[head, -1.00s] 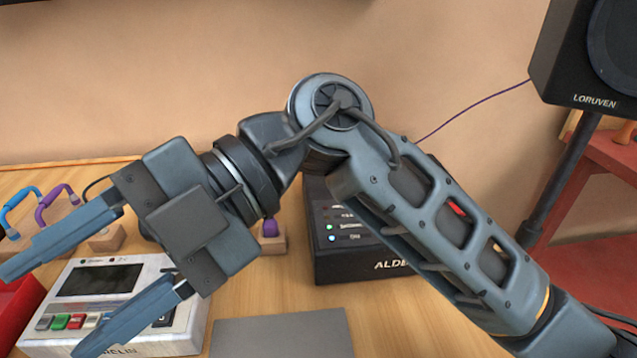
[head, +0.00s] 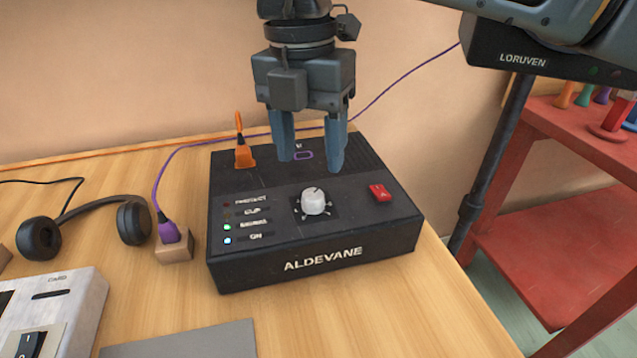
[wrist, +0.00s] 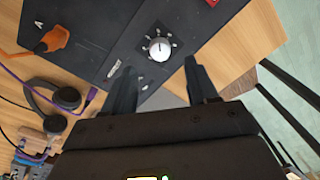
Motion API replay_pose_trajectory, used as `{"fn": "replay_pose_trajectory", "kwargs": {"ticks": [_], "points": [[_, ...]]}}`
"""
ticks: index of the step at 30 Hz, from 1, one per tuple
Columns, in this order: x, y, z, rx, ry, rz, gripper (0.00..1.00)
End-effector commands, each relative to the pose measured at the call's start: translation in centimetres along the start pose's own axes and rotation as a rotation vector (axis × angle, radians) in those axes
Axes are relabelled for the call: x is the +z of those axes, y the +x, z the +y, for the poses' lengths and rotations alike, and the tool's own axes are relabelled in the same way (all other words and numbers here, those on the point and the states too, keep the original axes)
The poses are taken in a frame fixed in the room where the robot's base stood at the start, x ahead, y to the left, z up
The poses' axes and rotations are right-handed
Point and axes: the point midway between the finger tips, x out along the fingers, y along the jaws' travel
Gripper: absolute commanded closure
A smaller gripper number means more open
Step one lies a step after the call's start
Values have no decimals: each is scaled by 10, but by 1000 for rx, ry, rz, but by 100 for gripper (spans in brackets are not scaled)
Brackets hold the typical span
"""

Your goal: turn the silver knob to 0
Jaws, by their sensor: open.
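The silver knob (head: 315,201) sits on top of the black ALDEVANE box (head: 330,262), on a dark square plate with pale marks around it. It also shows in the wrist view (wrist: 159,49), ahead of the fingers and between their lines. The mark labels are too small to read. My gripper (head: 311,166) points down above the box, open and empty, with its fingertips above and behind the knob. It does not touch the knob.
A red switch (head: 380,192) lies right of the knob; an orange plug (head: 244,154) stands at the back left. A purple plug (head: 172,230) in a wooden block and headphones (head: 85,228) lie to the left. A red shelf (head: 560,200) stands right.

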Motion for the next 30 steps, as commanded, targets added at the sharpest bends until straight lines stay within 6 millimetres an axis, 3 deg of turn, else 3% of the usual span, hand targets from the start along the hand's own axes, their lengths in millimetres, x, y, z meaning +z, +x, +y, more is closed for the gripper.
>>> {"fn": "replay_pose_trajectory", "kwargs": {"ticks": [6, 12, 24, 30], "points": [[-1, 36, 0, 0, -2, 6, 42], [-1, 59, 0, 1, -2, 4, 42], [-1, 66, 0, 2, -3, 4, 43], [-1, 66, 0, 2, -3, 4, 62]]}}
